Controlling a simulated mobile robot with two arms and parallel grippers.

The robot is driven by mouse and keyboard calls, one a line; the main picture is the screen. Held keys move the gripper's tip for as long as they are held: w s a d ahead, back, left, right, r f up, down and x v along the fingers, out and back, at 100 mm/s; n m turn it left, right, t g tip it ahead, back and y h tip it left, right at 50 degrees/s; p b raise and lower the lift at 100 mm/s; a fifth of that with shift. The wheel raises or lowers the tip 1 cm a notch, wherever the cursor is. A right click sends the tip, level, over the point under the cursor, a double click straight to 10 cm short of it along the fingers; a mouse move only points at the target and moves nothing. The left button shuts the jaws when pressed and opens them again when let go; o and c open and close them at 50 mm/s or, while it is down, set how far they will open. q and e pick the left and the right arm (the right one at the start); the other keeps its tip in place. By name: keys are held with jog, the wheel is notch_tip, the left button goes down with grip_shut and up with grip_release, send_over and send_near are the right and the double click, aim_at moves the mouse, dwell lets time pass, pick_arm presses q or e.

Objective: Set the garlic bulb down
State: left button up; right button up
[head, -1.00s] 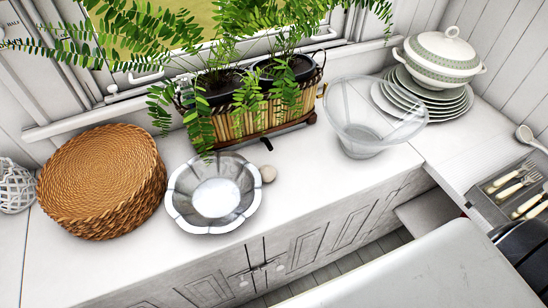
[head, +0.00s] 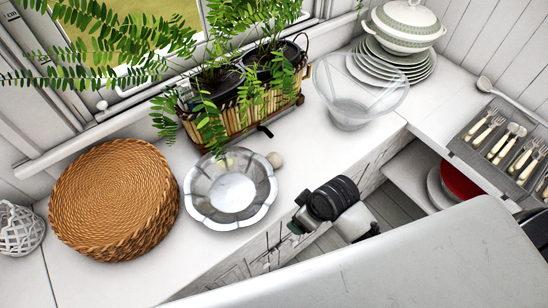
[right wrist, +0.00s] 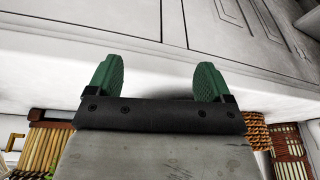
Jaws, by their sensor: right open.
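A small pale round thing, likely the garlic bulb (head: 274,159), rests on the white counter against or just behind the right rear rim of the fluted silver bowl (head: 232,191). I cannot tell if it touches the rim. My right gripper (head: 298,217) is in front of the counter's front edge, to the right of and nearer than the bowl, apart from the bulb. In the right wrist view its two green fingers (right wrist: 158,80) are spread wide with nothing between them. The bulb does not show in that view. My left gripper is not in view.
Stacked woven mats (head: 113,200) lie left of the bowl. A fern planter (head: 241,107) stands behind it. A clear glass bowl (head: 352,111) and stacked plates (head: 405,66) stand further right. Counter between the bowl and the glass bowl is mostly clear.

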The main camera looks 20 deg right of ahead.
aim_at(277, 156)
jog(key=w+r+n, duration=0.1)
jog(key=w, duration=0.1)
jog(key=w+r+n, duration=0.1)
jog(key=w+n, duration=0.1)
jog(key=w, duration=0.1)
jog(key=w+a+r+n+g+y, duration=0.1)
jog(key=w+n, duration=0.1)
jog(key=w, duration=0.1)
jog(key=shift+w+r, duration=0.1)
jog(key=w+d+r+n+g+y, duration=0.1)
jog(key=w+d+r+n+g, duration=0.15)
jog(key=w+r+n, duration=0.5)
jog(key=shift+m+t, duration=0.45)
jog(key=shift+m, duration=0.4)
jog(key=f, duration=0.1)
jog(key=w+a+f+p, duration=0.1)
jog(key=f, duration=0.1)
jog(key=w+f, duration=0.1)
jog(key=shift+w+a+f, duration=0.1)
jog(key=shift+a+f, duration=0.1)
jog(key=shift+f, duration=0.15)
jog(key=shift+p+x, duration=0.85)
jog(key=shift+x, duration=2.3)
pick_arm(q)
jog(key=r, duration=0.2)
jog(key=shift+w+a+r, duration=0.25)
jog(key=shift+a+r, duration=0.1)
pick_arm(e)
jog(key=shift+w+d+f, duration=0.1)
jog(key=shift+d, duration=0.1)
